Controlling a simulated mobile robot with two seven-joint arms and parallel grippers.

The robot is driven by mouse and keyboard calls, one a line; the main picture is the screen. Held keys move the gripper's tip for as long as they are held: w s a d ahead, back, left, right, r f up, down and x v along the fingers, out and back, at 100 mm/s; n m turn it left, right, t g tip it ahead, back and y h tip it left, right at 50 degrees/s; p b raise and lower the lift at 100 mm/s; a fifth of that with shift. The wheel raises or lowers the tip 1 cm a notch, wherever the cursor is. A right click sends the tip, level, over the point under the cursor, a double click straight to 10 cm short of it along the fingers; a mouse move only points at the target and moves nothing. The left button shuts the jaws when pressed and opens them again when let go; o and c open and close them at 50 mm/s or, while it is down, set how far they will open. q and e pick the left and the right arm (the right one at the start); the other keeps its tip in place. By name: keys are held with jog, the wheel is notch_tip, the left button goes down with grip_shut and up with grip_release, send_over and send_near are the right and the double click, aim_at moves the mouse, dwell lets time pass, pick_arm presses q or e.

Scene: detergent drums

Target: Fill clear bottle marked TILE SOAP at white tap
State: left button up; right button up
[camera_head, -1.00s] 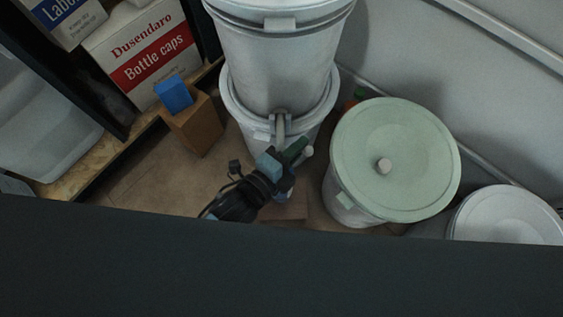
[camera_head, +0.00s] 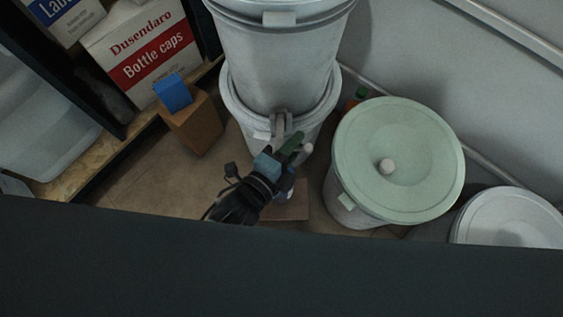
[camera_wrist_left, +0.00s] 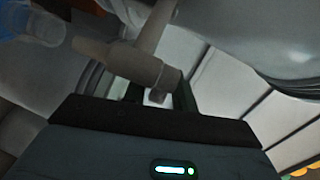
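My left gripper (camera_head: 296,146) is at the tap. Its dark green fingers (camera_wrist_left: 153,97) stand apart, with the end of the tap between them; I cannot tell whether they touch it. A clear bluish bottle mouth (camera_wrist_left: 42,28) shows near the spout in the wrist view. In the head view only a bluish bit shows below my gripper; no label is readable. My right gripper is not in view.
A drum with a pale green lid (camera_head: 420,150) stands right of the stack, and another white drum (camera_head: 510,217) beyond it. At left are a brown box (camera_head: 196,128) with a blue piece on it and a bottle caps carton (camera_head: 135,45). A dark edge covers the bottom.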

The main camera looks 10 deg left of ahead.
pick_arm(q)
jog(key=shift+o, duration=0.6)
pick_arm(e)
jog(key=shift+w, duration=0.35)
pick_arm(q)
jog(key=shift+w+p, duration=0.15)
jog(key=shift+p, duration=0.15)
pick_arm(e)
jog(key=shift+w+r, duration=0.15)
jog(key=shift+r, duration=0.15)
pick_arm(q)
jog(key=o, duration=0.4)
jog(key=shift+d, duration=0.1)
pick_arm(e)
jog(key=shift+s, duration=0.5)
pick_arm(q)
jog(key=shift+r, duration=0.1)
